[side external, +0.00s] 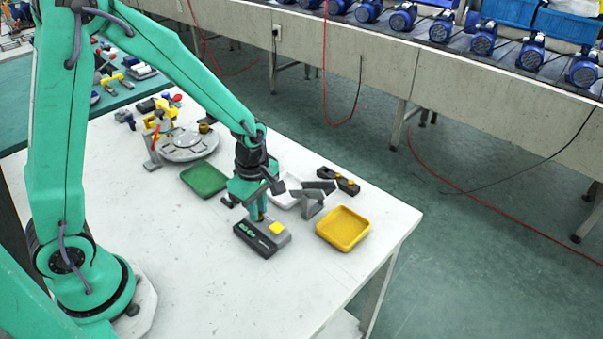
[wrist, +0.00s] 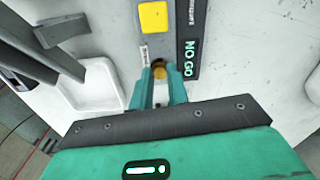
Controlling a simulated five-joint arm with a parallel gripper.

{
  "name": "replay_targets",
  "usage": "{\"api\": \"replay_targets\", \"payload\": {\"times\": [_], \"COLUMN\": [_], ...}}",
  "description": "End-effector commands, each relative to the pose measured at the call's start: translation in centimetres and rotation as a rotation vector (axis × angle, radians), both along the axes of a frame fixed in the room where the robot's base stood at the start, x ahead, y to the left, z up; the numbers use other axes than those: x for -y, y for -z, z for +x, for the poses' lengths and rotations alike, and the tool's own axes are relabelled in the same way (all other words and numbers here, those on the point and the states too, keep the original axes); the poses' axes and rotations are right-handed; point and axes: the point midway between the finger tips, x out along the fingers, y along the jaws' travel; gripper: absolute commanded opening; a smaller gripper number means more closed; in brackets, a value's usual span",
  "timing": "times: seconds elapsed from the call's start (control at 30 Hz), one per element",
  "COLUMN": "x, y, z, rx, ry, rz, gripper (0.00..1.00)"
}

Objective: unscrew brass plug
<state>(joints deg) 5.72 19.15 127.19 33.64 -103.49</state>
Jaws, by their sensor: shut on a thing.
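The brass plug (wrist: 159,72) shows as a small round gold piece between my gripper's fingertips in the wrist view. My gripper (wrist: 160,85) is shut on it, with one green finger on each side. In the side view my gripper (side external: 259,212) points straight down at the left part of a grey and black block (side external: 262,238), with a little brass showing at its tips. The block also shows in the wrist view (wrist: 158,46), with a black strip reading NO GO. A yellow square (side external: 277,228) lies on its top. The plug's lower end is hidden, so I cannot tell its seating.
A yellow tray (side external: 343,229) stands right of the block, a green tray (side external: 204,179) left and a white tray (wrist: 93,94) behind. A grey stand (side external: 313,204) is close by. A round fixture (side external: 188,144) stands further back. The table's near middle is clear.

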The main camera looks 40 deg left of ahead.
Motion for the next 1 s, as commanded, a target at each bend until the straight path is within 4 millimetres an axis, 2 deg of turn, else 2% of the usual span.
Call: {"api": "replay_targets", "payload": {"times": [0.57, 1.0], "x": [0.07, 0.07], "y": [0.01, -0.01], "z": [-0.06, -0.06], "rx": [-0.002, -0.002], "ry": [-0.081, -0.406], "rz": [0.000, 0.001], "gripper": [0.00, 0.00]}}
